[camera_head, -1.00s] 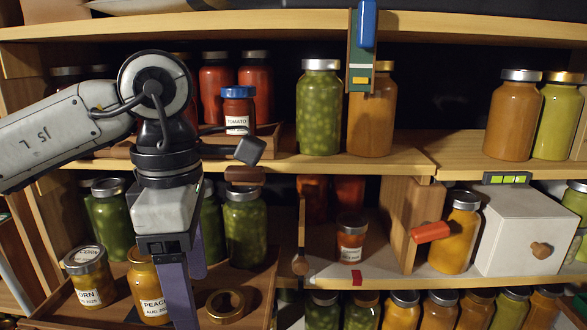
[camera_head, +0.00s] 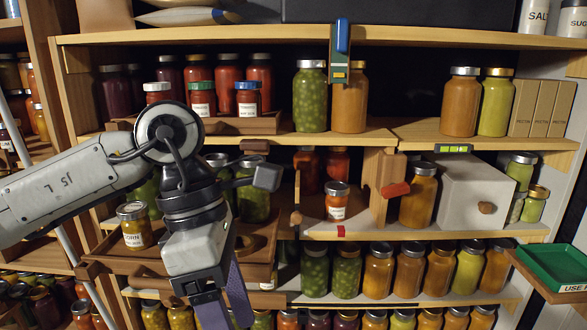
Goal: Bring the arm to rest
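My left gripper (camera_head: 224,302) hangs from my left arm (camera_head: 75,185), which comes in from the left. Its purple fingers point down in front of the pull-out wooden tray (camera_head: 130,262). The fingers overlap in this view, so their opening cannot be judged, and I see nothing clearly between them. A corn jar (camera_head: 134,226) stands on the tray to the left of the gripper. My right gripper is not in view.
Shelves of filled jars lie ahead. A small tomato jar (camera_head: 337,201) stands on the middle shelf, right of my arm. A white box with a wooden knob (camera_head: 478,195) stands further right. A green tray (camera_head: 553,268) juts out at lower right.

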